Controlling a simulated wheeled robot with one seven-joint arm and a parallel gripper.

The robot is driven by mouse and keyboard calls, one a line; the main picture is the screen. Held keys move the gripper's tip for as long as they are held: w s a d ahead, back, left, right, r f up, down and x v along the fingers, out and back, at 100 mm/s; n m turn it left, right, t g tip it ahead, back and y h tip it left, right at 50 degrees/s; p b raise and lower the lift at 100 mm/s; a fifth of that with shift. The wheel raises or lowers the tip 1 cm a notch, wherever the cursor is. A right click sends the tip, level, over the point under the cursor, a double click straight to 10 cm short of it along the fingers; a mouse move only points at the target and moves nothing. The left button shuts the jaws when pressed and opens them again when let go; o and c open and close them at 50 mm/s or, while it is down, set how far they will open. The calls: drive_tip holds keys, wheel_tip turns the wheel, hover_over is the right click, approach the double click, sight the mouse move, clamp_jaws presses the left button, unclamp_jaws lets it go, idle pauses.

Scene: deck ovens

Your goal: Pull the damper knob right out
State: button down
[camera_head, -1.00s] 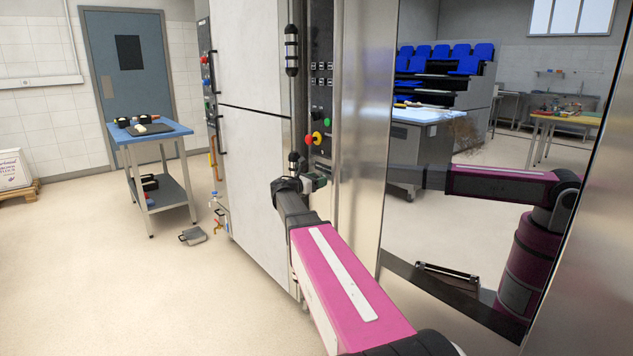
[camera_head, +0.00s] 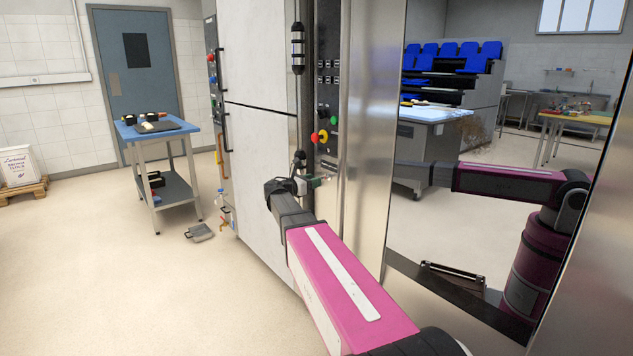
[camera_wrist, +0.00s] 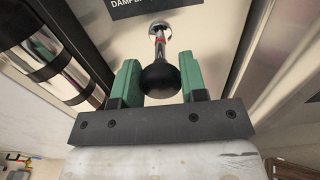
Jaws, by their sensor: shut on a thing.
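The rod stands out from a round collar on the metal panel, under a black label (camera_wrist: 142,5) reading "DAMP…", cut off by the frame. My gripper (camera_wrist: 160,84) has its green fingers shut on the ball, one on each side. In the head view my gripper (camera_head: 314,183) is at the oven's control panel (camera_head: 325,110), low on it, and the knob is too small to make out there.
A red and yellow knob (camera_head: 320,137) and a green button (camera_head: 334,120) sit just above my gripper. A black-banded vertical cylinder (camera_wrist: 65,55) stands close left in the wrist view.

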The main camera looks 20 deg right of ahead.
drive_tip(key=shift+a, duration=0.1)
drive_tip(key=c, duration=0.7)
unclamp_jaws()
drive_tip(key=shift+s+a, duration=0.1)
drive_tip(key=v, duration=1)
drive_tip(key=shift+s+a+f, duration=0.1)
drive_tip(key=shift+s+a, duration=0.05)
drive_tip(key=shift+a, duration=0.2)
drive_tip(key=s+d+f+m+g+y, duration=0.2)
drive_tip(key=s+f+m+y, duration=0.3)
drive_tip(key=f, duration=0.4)
drive_tip(key=s+d+f+m+g+y, duration=0.2)
drive_tip(key=s+f+m, duration=0.2)
drive_tip(key=s+f, duration=0.4)
drive_tip(key=s+a+f+m+g+y, duration=0.1)
drive_tip(key=s+f+m+y, duration=0.2)
drive_tip(key=s+f+m, duration=0.1)
drive_tip(key=s+a+f+m+g+y, duration=0.1)
drive_tip(key=s+a+f+m+y, duration=0.1)
drive_tip(key=s+f+m+y, duration=0.1)
drive_tip(key=s+a+f+m+y, duration=0.2)
drive_tip(key=s+f+m+y, duration=0.1)
drive_tip(key=s+f+m, duration=0.2)
drive_tip(key=shift+s+a+f+m+g+y, duration=0.1)
drive_tip(key=shift+s+f+m+g+y, duration=0.3)
drive_tip(key=shift+m, duration=0.3)
